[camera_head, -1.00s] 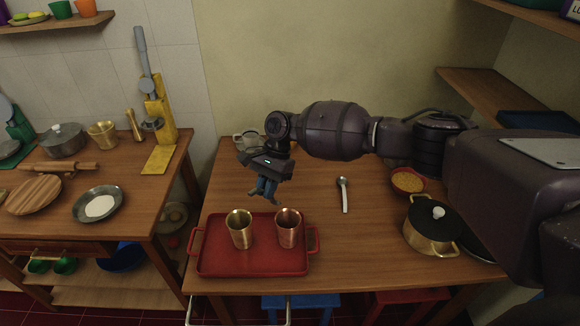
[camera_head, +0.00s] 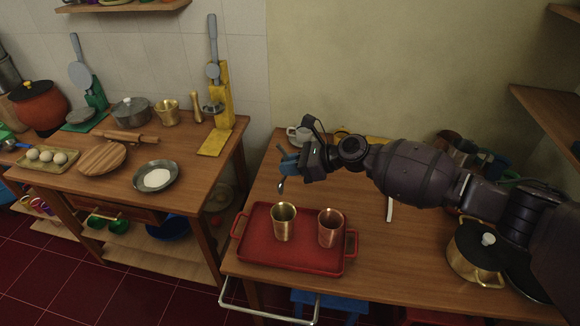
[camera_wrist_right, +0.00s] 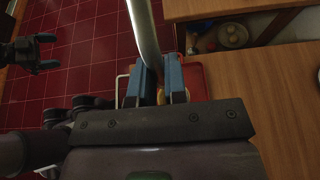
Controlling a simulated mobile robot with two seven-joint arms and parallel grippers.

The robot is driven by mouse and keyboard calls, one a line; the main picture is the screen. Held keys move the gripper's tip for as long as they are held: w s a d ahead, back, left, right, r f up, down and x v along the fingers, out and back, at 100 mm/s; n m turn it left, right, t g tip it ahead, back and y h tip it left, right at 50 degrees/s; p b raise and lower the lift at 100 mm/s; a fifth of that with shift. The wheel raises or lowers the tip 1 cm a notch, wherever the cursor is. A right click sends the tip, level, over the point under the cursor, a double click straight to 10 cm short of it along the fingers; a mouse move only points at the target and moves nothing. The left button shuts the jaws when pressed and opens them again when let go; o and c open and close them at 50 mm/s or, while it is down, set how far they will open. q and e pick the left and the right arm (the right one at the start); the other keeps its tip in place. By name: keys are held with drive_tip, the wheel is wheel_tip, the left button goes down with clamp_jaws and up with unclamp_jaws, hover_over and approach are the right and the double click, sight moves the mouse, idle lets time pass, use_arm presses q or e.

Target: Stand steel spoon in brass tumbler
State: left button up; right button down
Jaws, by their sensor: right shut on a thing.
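The brass tumbler (camera_head: 284,224) stands upright on the left part of the red tray (camera_head: 290,258). My right gripper (camera_head: 288,163) is shut on the steel spoon (camera_head: 281,186), above and behind the tumbler, with the spoon's end hanging clear of the rim. In the right wrist view the spoon's steel shaft (camera_wrist_right: 144,32) rises between the blue fingertips (camera_wrist_right: 160,75). A bit of brass, likely the tumbler (camera_wrist_right: 160,97), shows between the fingers. My left gripper (camera_wrist_right: 46,51) shows at the left of the wrist view, jaws apart and empty.
A copper tumbler (camera_head: 329,230) stands on the tray just right of the brass one. Another pale-handled utensil (camera_head: 390,209) lies on the table, partly hidden by my arm. A lidded brass pot (camera_head: 474,252) stands at right. A side table (camera_head: 130,205) is at left.

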sight(281, 186)
drive_tip(key=shift+f, duration=0.1)
wheel_tip(281, 186, down, 4)
drive_tip(key=shift+f+b, duration=0.15)
drive_tip(key=shift+b, duration=1.1)
drive_tip(key=shift+f+b, duration=0.85)
drive_tip(key=shift+b, duration=0.05)
drive_tip(key=shift+f, duration=0.4)
use_arm(q)
drive_tip(key=shift+w+d+f+b, duration=0.15)
drive_tip(key=shift+f+b, duration=0.35)
drive_tip(key=shift+f, duration=0.45)
drive_tip(key=shift+w+a+f+b, duration=0.1)
drive_tip(key=shift+w+f+b, duration=0.1)
drive_tip(key=shift+f+b, duration=0.55)
drive_tip(key=shift+w+d+f+b, duration=0.15)
drive_tip(key=shift+f+b, duration=0.1)
drive_tip(key=shift+f, duration=0.9)
use_arm(e)
drive_tip(key=shift+f, duration=2.3)
use_arm(q)
drive_tip(key=shift+a, duration=0.1)
